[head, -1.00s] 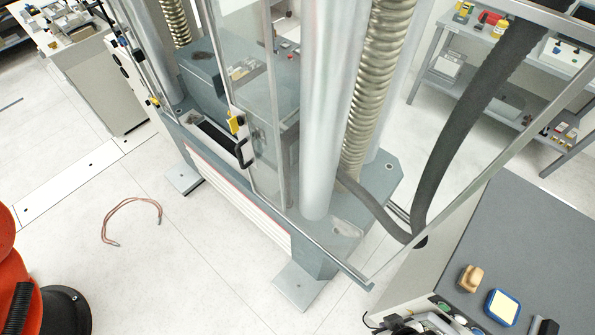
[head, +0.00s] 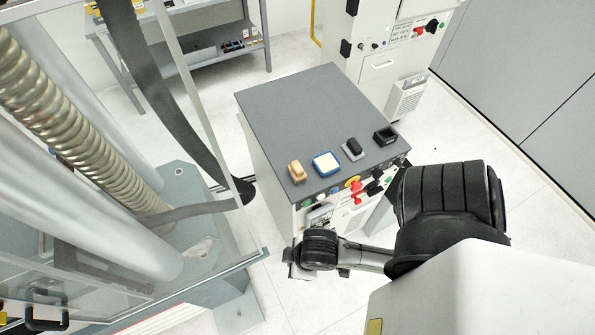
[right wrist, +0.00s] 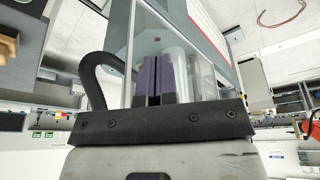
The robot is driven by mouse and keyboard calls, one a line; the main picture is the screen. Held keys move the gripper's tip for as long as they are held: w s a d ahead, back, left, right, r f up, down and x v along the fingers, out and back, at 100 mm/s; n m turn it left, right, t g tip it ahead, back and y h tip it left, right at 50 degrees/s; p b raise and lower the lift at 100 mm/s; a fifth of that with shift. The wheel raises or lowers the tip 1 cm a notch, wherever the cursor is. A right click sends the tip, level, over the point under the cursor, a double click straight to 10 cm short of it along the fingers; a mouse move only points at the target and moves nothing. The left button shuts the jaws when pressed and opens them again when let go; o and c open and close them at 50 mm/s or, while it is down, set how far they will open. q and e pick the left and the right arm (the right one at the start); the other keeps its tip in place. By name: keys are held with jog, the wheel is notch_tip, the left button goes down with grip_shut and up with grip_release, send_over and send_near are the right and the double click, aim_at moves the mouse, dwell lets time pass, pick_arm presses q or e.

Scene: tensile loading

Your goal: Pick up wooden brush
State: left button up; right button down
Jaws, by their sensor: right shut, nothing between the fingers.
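The wooden brush (head: 296,171) is a small tan block lying near the front left corner of the grey cabinet top (head: 300,110) in the head view. My right gripper (head: 296,268) is below and in front of that corner, apart from the brush and lower than the cabinet top. The head view shows its fingers poorly. In the right wrist view the purple-grey fingers of the right gripper (right wrist: 154,78) are together with nothing between them. My left gripper is not in view.
Right of the brush lie a blue-rimmed pad (head: 327,164), a dark block (head: 353,149) and a black box (head: 385,135). The testing machine (head: 110,190) stands left. The rear cabinet top is clear.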

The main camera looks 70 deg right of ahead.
jog(key=c, duration=1.9)
grip_release()
jog(key=o, duration=1.2)
jog(key=shift+d, duration=0.15)
jog(key=o, duration=0.3)
jog(key=shift+o, duration=0.2)
jog(key=shift+w, duration=0.1)
